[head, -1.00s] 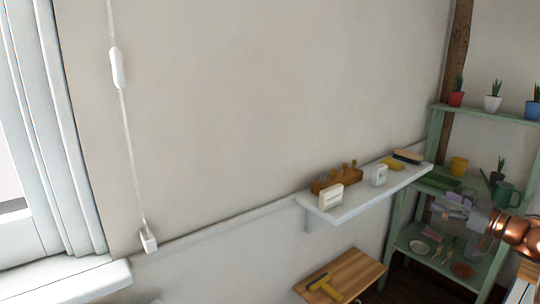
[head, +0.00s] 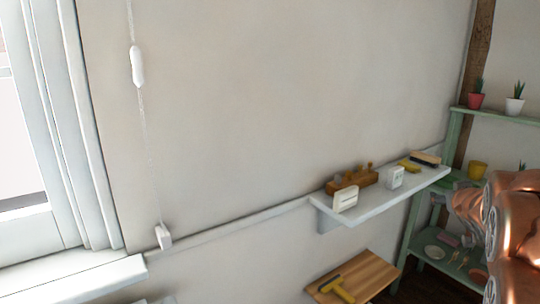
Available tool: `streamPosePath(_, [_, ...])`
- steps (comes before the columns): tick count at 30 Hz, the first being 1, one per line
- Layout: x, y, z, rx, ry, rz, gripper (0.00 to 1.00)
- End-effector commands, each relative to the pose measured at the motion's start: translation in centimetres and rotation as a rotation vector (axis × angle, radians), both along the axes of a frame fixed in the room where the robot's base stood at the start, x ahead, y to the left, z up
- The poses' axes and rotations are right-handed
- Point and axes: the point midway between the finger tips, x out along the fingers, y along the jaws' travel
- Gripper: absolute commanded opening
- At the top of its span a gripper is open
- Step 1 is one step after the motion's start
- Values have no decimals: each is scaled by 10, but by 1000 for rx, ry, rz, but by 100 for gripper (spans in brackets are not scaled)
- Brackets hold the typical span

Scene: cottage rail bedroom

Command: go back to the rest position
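My copper-coloured arm (head: 512,235) shows at the right edge of the head view, in front of the green shelf unit. The gripper end is not clearly in view; it is hidden behind or beyond the arm links, so its fingers cannot be seen. No object is seen held.
A white wall shelf (head: 385,205) carries a wooden block (head: 352,181), small white boxes and brushes. Below it a wooden top (head: 375,275) bears a yellow-handled tool (head: 337,288). The green shelf unit (head: 453,140) holds pots. A cord with a white pull (head: 164,236) hangs by the window.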

Motion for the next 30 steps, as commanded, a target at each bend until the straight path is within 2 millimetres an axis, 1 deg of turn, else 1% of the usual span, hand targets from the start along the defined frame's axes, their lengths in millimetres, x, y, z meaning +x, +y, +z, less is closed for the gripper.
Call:
streamPosePath(1, [-9, 13, -5, 12, 38, -28, 86])
streamPosePath(5, [-41, 40, -31, 61, 172, -107, 86])
streamPosePath(8, [-71, 67, -56, 110, 289, -146, 86])
streamPosePath(11, [-104, 100, -79, 160, 414, -167, 86])
streamPosePath(12, [-120, 114, -90, 183, 471, -172, 86])
streamPosePath(14, [-145, 137, -106, 217, 558, -171, 86])
streamPosePath(15, [-162, 153, -115, 238, 617, -168, 86])
streamPosePath(17, [-187, 176, -127, 270, 702, -158, 86])
streamPosePath(18, [-204, 192, -135, 289, 758, -145, 86])
streamPosePath(20, [-231, 215, -146, 318, 846, -125, 86])
streamPosePath(21, [-250, 230, -152, 337, 903, -111, 86])
streamPosePath(24, [-290, 264, -163, 377, 1033, -66, 86])
streamPosePath(27, [-326, 290, -169, 405, 1139, -24, 86])
streamPosePath(30, [-357, 311, -172, 429, 1231, 17, 86])
